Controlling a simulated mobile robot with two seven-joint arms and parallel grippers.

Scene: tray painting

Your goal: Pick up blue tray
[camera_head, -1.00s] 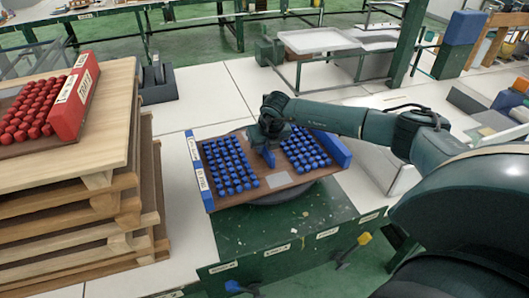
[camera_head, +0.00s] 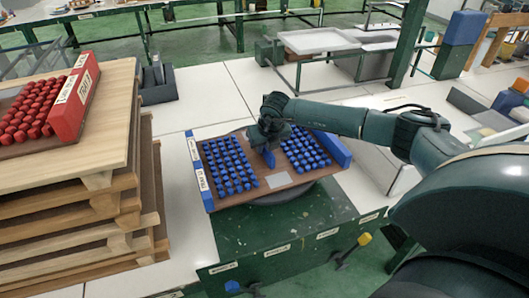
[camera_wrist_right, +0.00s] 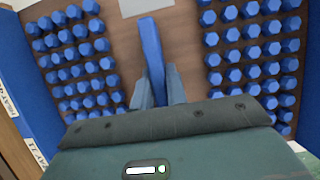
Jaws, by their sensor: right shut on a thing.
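The blue tray (camera_head: 284,196) is a brown board with blue end walls and rows of blue pieces on both sides of a bare middle strip. It sits over a dark round support (camera_head: 290,194) on a green stand. My right gripper (camera_head: 269,155) is at the middle of the tray. In the right wrist view its fingers (camera_wrist_right: 158,88) are shut on the blue handle (camera_wrist_right: 151,45) that runs along the tray's middle strip. I cannot tell whether the tray is lifted off the support. My left gripper is not in view.
A stack of wooden trays (camera_head: 85,203) stands at the left, topped by a red-ended tray (camera_head: 72,108) with red pieces. A green stand (camera_head: 290,235) with a yellow-tipped knob (camera_head: 364,239) is below the blue tray.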

